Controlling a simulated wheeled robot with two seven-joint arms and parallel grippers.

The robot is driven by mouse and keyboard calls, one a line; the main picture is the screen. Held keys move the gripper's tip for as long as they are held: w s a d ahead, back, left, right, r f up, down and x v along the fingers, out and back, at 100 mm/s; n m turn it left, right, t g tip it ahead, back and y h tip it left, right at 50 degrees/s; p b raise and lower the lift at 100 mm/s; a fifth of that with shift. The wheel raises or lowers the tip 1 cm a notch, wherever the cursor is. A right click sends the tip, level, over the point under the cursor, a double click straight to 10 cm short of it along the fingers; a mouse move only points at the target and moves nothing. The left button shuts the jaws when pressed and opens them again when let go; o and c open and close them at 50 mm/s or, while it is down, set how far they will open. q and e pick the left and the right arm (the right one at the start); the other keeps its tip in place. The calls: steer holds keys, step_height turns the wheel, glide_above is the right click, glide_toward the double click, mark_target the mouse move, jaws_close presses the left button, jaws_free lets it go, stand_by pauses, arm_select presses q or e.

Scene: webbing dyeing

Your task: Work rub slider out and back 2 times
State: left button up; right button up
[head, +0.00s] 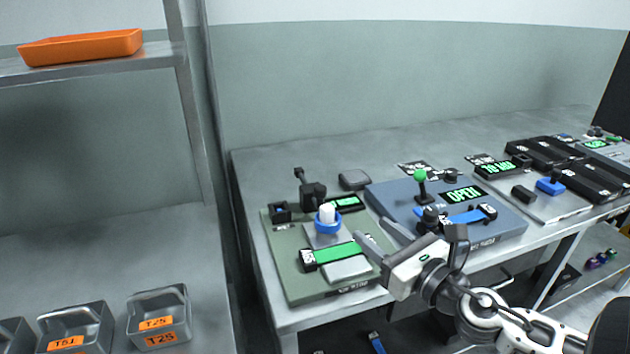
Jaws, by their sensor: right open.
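A green board (283,270) lies at the left end of the grey table. On it stands a white knob in a blue collar (327,218), upright on a small grey plate; it looks like the rub slider, though its label cannot be read. A green webbing strip (340,253) with a black-and-white end block lies in front of it. My right gripper (371,230) is open and empty, just right of the knob and apart from it, with its fingers pointing toward the board's back. My left gripper is out of view.
A blue-grey board (510,226) with a green-topped lever (420,180) and an OPEN display (463,195) is right of the green board. A black post (312,192) stands behind the knob. Shelves at left hold an orange tray (82,46) and grey bins (160,318).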

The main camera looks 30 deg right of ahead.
mark_target(324, 192)
steer(key=shift+w+r, duration=0.15)
steer(key=shift+w, duration=0.25)
steer(key=w+p, duration=0.3)
steer(key=w, duration=1.1)
steer(key=shift+w+a, duration=0.15)
steer(key=shift+a, duration=0.05)
jaws_close()
steer(key=shift+f, duration=0.2)
